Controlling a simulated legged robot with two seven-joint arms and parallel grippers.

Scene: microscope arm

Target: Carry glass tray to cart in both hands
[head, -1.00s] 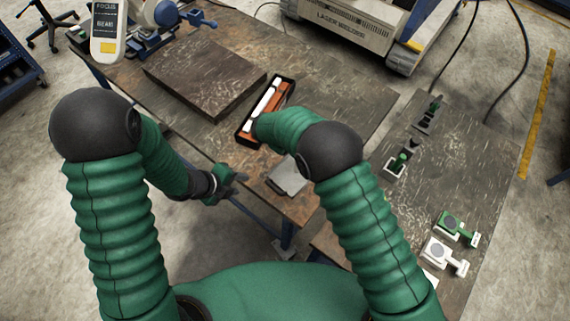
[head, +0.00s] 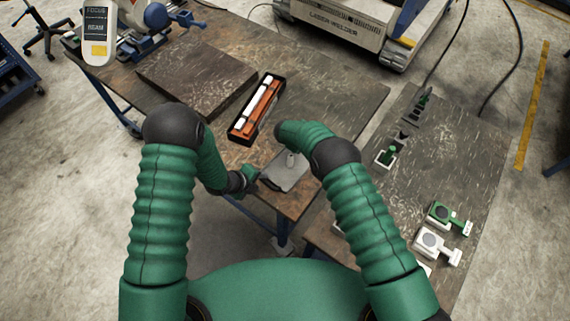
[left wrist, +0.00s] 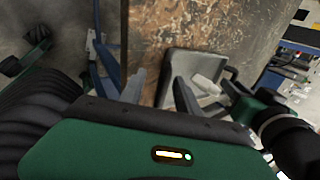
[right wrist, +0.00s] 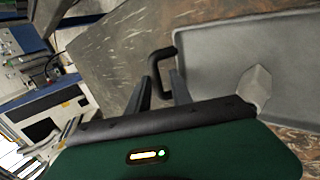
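The glass tray (head: 285,176) is a shallow grey tray near the front corner of the brown worktable. A pale block (right wrist: 256,83) lies in it. My left gripper (head: 251,178) is at the tray's left end. In the left wrist view its fingers (left wrist: 162,88) are apart, with the tray (left wrist: 178,57) just ahead and to the right. My right gripper (right wrist: 162,88) has its fingers apart at the tray's black handle (right wrist: 155,68), which shows between and beyond the fingertips. I cannot tell whether they touch it. In the head view my right forearm hides that gripper.
A black case (head: 240,134) with orange and white contents and a dark flat slab (head: 195,78) lie behind the tray. A second dark surface (head: 455,150) on the right carries green and white parts (head: 435,243); I cannot tell if it is the cart. A laser welder (head: 340,28) stands behind.

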